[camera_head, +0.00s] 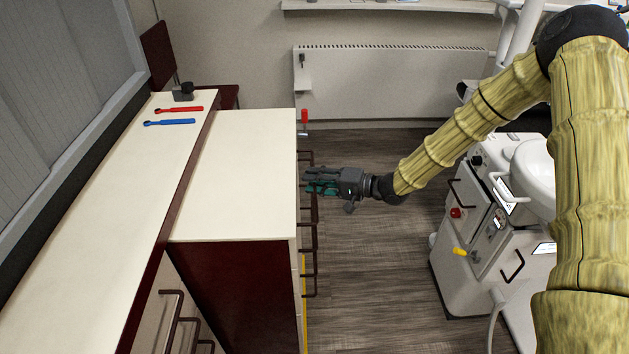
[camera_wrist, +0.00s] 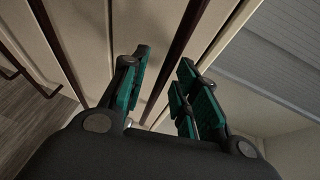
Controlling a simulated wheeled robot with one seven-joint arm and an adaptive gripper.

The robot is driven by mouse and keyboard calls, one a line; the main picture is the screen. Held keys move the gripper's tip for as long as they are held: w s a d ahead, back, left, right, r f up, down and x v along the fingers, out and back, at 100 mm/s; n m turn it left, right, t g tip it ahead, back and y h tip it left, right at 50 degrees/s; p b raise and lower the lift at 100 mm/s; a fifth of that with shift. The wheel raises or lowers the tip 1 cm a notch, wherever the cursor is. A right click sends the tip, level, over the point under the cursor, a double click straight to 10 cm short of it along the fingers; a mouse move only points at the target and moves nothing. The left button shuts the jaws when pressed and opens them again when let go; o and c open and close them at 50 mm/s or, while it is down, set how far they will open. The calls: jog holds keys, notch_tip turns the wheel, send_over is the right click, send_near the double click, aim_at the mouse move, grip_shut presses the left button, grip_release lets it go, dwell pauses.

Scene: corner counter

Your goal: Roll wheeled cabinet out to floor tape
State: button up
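The cabinet (camera_head: 240,170) has a cream top and a dark red side, and stands against the long counter at left. Its drawer front, with several dark bar handles (camera_head: 316,240), faces right. My gripper (camera_head: 311,181) is at this front, level with the handles. In the wrist view its teal-padded fingers (camera_wrist: 160,80) are apart, with a dark bar (camera_wrist: 178,48) running between them. I cannot tell whether either finger touches the bar. A yellow strip (camera_head: 304,325) shows on the cabinet's front edge side, low down; I cannot tell whether it is floor tape. The wheels are hidden.
Wood floor (camera_head: 375,270) is clear between the cabinet and a white wheeled unit (camera_head: 480,240) at right. A radiator (camera_head: 395,85) is on the back wall. A red wrench (camera_head: 180,109) and a blue wrench (camera_head: 170,122) lie on the counter (camera_head: 95,210).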

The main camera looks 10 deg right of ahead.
jog(key=v, duration=1.1)
jog(key=shift+s+d, duration=0.15)
jog(key=shift+d, duration=0.15)
jog(key=s+a+f+g+h+p, duration=0.1)
jog(key=s+a+f+h, duration=0.25)
jog(key=s+f, duration=0.45)
jog(key=s+a+f+g+h+p, duration=0.15)
jog(key=s+f+h, duration=0.35)
jog(key=f, duration=0.5)
jog(key=s+d+f+n+g+h+p, duration=0.1)
jog(key=s+f+n+g+h, duration=0.1)
jog(key=s, duration=1.1)
jog(key=s+d+f+n+g+h+p, duration=0.1)
jog(key=s+d+f+n+g+h, duration=0.1)
jog(key=s, duration=1.2)
notch_tip(320, 180, down, 3)
jog(key=shift+s+f+n+g+h, duration=0.25)
jog(key=shift+n+g+h, duration=0.3)
jog(key=shift+g, duration=0.4)
